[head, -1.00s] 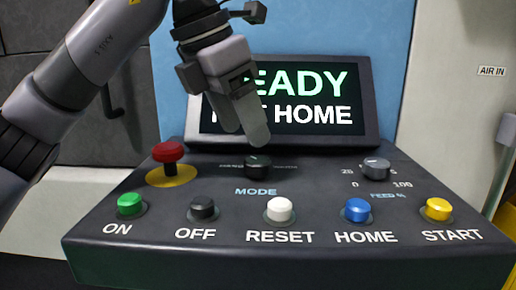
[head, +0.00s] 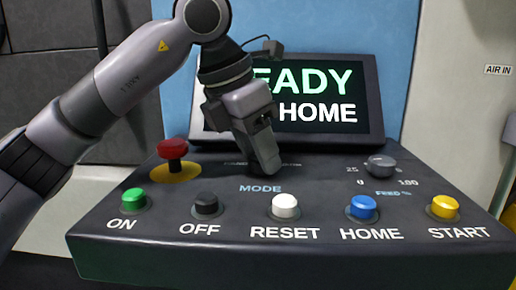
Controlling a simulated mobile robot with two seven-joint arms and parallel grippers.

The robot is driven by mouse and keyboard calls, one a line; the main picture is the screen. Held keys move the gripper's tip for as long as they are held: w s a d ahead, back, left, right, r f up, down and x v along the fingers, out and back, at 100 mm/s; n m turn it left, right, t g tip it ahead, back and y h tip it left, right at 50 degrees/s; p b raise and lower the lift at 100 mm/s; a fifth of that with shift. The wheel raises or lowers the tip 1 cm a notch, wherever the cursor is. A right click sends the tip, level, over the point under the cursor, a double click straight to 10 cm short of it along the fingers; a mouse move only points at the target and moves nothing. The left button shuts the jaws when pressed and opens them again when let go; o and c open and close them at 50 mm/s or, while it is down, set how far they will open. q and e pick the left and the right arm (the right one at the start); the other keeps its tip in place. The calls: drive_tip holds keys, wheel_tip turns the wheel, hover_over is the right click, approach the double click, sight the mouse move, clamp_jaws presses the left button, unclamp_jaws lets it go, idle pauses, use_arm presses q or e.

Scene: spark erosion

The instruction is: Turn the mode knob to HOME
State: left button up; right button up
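The mode knob, a black dial seen a second ago above the MODE label (head: 260,188), is now hidden behind my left gripper. My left gripper (head: 265,163) points down at the knob's place, with its fingertips just above the MODE label. The fingers overlap in this view, so I cannot tell whether they are open, shut or touching the knob. The screen (head: 340,95) behind shows part of a green word ending in "EADY" and the white word "HOME"; my gripper covers the rest. My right gripper is not in view.
The sloping dark panel (head: 180,255) carries a red mushroom button (head: 173,149) left of my gripper and a grey feed knob (head: 380,165) to the right. Along the front are green (head: 133,199), black (head: 206,204), white (head: 285,206), blue (head: 362,207) and yellow (head: 444,207) buttons.

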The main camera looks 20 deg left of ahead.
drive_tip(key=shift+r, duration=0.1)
use_arm(q)
drive_tip(key=shift+r+m+g+h+p, duration=0.15)
drive_tip(key=shift+m+g+h+p, duration=0.2)
drive_tip(key=shift+m+p, duration=0.75)
drive_tip(key=shift+w+a+m+g+h+p, duration=0.1)
drive_tip(key=shift+m+g+h+p, duration=0.15)
drive_tip(key=shift+m+p, duration=0.45)
drive_tip(key=m+g+p, duration=0.1)
drive_tip(key=m+p, duration=0.1)
drive_tip(key=m, duration=0.2)
drive_tip(key=shift+w, duration=0.1)
drive_tip(key=shift+m+g+h+p, duration=0.3)
drive_tip(key=shift+m+g+p, duration=0.1)
drive_tip(key=shift+m+p, duration=0.15)
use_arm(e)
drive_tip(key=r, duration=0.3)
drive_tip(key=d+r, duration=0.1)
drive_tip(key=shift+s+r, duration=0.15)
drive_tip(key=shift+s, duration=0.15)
use_arm(q)
drive_tip(key=o, duration=1.1)
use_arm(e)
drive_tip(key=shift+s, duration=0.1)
